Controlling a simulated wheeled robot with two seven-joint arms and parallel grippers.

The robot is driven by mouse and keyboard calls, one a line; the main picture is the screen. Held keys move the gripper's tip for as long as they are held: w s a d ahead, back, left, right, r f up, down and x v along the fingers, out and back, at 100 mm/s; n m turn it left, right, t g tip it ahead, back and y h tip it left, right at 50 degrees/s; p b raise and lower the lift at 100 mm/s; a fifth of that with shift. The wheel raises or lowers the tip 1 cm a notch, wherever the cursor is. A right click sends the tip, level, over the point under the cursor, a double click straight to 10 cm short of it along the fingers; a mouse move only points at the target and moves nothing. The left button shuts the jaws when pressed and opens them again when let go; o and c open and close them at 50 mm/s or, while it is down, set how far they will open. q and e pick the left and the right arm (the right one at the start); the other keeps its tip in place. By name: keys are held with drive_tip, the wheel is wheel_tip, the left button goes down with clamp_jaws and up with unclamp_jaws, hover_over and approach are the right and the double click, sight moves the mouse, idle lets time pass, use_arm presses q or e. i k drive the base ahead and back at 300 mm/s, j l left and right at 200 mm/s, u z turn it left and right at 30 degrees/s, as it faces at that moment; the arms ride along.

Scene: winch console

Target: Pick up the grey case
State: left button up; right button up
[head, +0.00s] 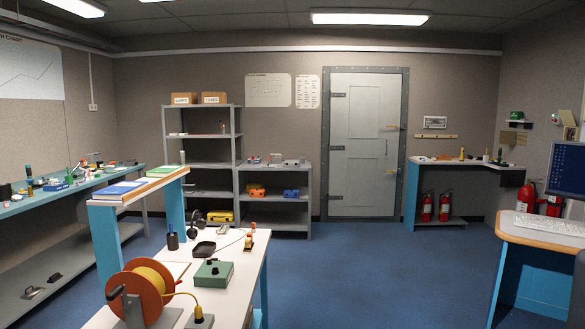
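I cannot single out the grey case with certainty. A small grey box-like item (276,158) stands on top of the low grey shelf unit at the back, among other small things. It is too small to make out a handle or lid. Two small greyish items (34,292) lie on the lower shelf of the left bench, and their kind is unclear. Neither of my grippers is in view.
A white table (235,285) in front holds an orange cable reel (131,287), a green box (213,273) and a headset. A blue-sided desk (541,232) stands at right. The blue floor (375,275) between them is clear up to the grey door (364,145).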

sight(292, 164)
drive_tip(key=i+z, duration=0.35)
drive_tip(key=i, duration=6.85)
drive_tip(key=l, duration=0.15)
